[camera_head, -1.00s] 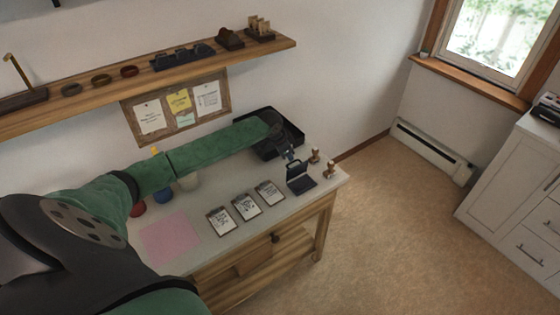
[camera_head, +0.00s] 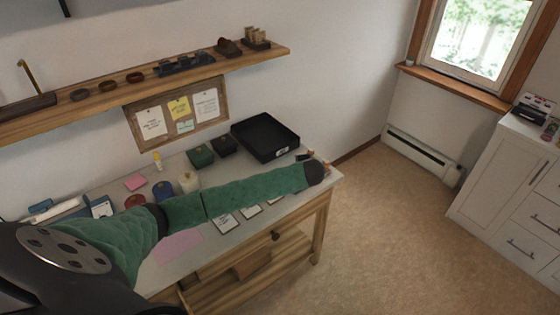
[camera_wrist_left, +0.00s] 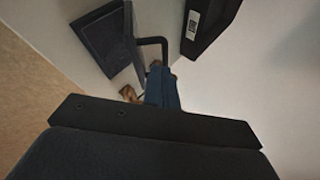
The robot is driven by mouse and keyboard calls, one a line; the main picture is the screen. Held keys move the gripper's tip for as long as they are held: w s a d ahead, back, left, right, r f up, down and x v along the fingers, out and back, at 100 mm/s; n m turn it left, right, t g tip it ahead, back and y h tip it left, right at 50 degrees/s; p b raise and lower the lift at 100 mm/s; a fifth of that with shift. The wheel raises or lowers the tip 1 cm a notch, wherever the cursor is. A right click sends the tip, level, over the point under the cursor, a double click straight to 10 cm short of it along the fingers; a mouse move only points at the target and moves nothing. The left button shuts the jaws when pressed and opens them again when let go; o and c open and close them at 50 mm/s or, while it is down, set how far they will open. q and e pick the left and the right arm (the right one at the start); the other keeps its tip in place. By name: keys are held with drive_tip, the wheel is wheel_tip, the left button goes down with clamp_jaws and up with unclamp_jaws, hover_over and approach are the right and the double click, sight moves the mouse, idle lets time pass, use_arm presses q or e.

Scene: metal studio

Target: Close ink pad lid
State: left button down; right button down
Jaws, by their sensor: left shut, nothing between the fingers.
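The ink pad (camera_wrist_left: 103,42) is a dark, flat case in the left wrist view, at upper left. Its two dark panels meet at an angle, so the lid looks raised. In the head view my green left arm covers the place where it stood. My left gripper (camera_wrist_left: 161,84) is shut and empty, a little to the right of the ink pad in the wrist view. Whether it touches the lid I cannot tell. In the head view the gripper is mostly hidden behind the wrist. My right gripper is not in view.
A black tray (camera_head: 238,128) stands at the back right of the desk; its labelled edge (camera_wrist_left: 189,42) is close to the gripper. A wooden-handled stamp (camera_wrist_left: 128,92) is near the pad. Note cards, a pink sheet (camera_head: 172,246) and small coloured boxes lie left.

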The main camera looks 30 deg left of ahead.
use_arm(q)
drive_tip(key=shift+r, duration=0.1)
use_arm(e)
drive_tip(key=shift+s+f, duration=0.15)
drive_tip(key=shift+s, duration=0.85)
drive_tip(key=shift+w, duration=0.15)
